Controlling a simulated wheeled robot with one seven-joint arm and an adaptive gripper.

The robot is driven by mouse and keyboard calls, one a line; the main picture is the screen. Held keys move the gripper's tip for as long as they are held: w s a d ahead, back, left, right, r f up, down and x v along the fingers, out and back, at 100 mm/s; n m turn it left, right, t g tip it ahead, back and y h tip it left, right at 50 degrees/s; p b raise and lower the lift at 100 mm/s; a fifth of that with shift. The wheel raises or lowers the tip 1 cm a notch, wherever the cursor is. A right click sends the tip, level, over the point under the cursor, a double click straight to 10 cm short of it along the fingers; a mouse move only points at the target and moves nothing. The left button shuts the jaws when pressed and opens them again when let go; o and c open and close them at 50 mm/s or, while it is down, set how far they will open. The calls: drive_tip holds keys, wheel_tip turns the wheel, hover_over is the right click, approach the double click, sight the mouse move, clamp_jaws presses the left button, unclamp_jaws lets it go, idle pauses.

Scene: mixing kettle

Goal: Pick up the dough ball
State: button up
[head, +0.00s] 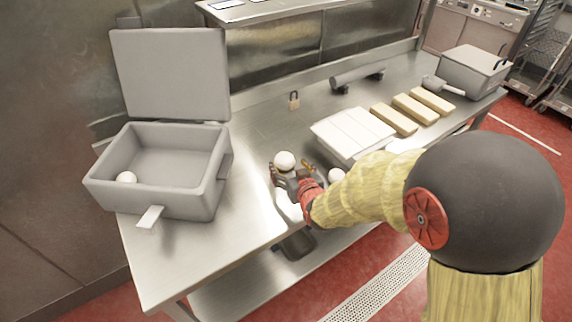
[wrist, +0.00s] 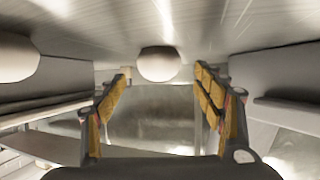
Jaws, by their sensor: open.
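A white dough ball (head: 285,161) sits on the steel table, at my gripper (head: 290,172) in the head view. In the wrist view this dough ball (wrist: 158,64) shows beyond and between the two fingertips of my gripper (wrist: 162,78), with the table surface at the top of the picture. The fingers are spread apart with nothing clamped between them. A second dough ball (head: 336,175) lies to the right, partly hidden by my arm. A third dough ball (head: 126,178) lies inside the open grey box (head: 205,192). A pale ball (wrist: 15,57) also shows at the wrist view's left edge.
The grey box stands at the left of the steel table (head: 160,270) with its lid raised. A tray of white blocks (head: 350,130), several tan blocks (head: 395,118), a padlock (head: 293,100) and a grey cylinder (head: 357,76) lie behind. A lidded grey bin (head: 472,72) stands far right.

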sight(287, 163)
drive_tip(key=b+x, duration=0.1)
drive_tip(key=x, duration=0.3)
drive_tip(key=shift+d+b, duration=0.1)
drive_tip(key=shift+b, duration=0.2)
drive_tip(key=shift+w+f, duration=0.1)
drive_tip(key=shift+w, duration=0.3)
drive_tip(key=shift+c, duration=0.3)
drive_tip(key=c, duration=1.1)
drive_tip(key=shift+c, duration=0.3)
